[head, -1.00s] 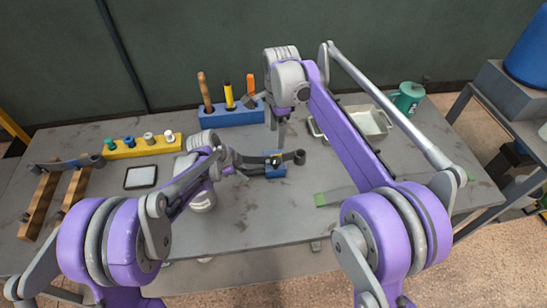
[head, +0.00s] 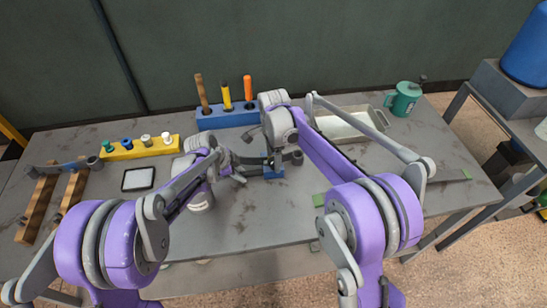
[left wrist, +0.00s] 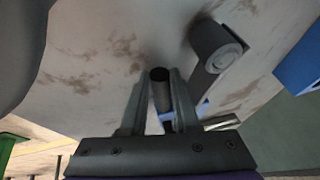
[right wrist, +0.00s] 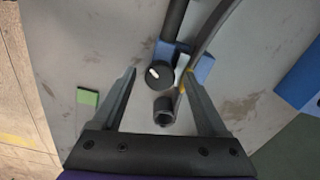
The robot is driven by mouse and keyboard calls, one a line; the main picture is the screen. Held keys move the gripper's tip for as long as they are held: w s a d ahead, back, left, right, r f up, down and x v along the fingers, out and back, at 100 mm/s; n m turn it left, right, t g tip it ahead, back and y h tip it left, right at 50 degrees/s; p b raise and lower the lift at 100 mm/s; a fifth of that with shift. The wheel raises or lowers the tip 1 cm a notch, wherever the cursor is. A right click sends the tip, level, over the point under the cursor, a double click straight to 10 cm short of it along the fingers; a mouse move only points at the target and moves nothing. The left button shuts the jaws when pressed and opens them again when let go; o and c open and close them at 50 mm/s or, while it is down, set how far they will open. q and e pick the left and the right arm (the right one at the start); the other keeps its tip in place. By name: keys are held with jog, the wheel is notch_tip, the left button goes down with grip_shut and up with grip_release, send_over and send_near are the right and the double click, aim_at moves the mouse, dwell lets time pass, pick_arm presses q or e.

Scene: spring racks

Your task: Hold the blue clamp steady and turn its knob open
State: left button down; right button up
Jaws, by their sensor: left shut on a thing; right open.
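The blue clamp (head: 273,172) sits on the table around a dark curved leaf spring (head: 247,160). In the right wrist view the clamp (right wrist: 203,69) shows beside its round black knob (right wrist: 158,76), which has a white mark. My right gripper (right wrist: 161,72) is open above the clamp, its fingers on either side of the knob and apart from it. My left gripper (left wrist: 160,76) is shut on a dark round bar (left wrist: 160,92), seemingly the clamp's handle. Part of the blue clamp shows behind it. In the head view my right arm hides the knob.
A blue block (head: 228,118) with upright tools stands behind. A yellow rack (head: 140,148) with several small pegs is at the left, near a wooden rack (head: 38,205). A grey tray (head: 345,124) and green mug (head: 403,98) are at the back right.

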grip_shut()
dwell(0.3)
jog(key=shift+n, duration=0.3)
jog(key=n, duration=1.1)
jog(key=shift+n, duration=0.4)
jog(key=n, duration=1.2)
